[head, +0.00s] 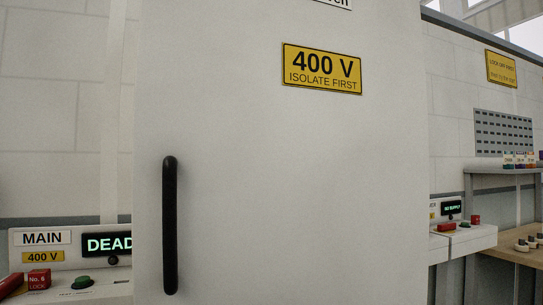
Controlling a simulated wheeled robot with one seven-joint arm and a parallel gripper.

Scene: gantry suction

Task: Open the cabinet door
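The cabinet door (290,190) is a large white panel that fills the middle of the head view. It looks shut, though its lower edge is out of the picture. A black vertical bar handle (170,225) is near its left edge. A yellow sign (321,69) reading "400 V ISOLATE FIRST" is on its upper part. My gripper is not in view, and nothing touches the handle.
At lower left, a panel marked MAIN (42,238) has a display (108,244) reading "DEAD", a green button (83,282) and a red No. 6 lock (38,280). At right are a white console (465,240), a grey shelf (500,181) and a wooden bench (525,257).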

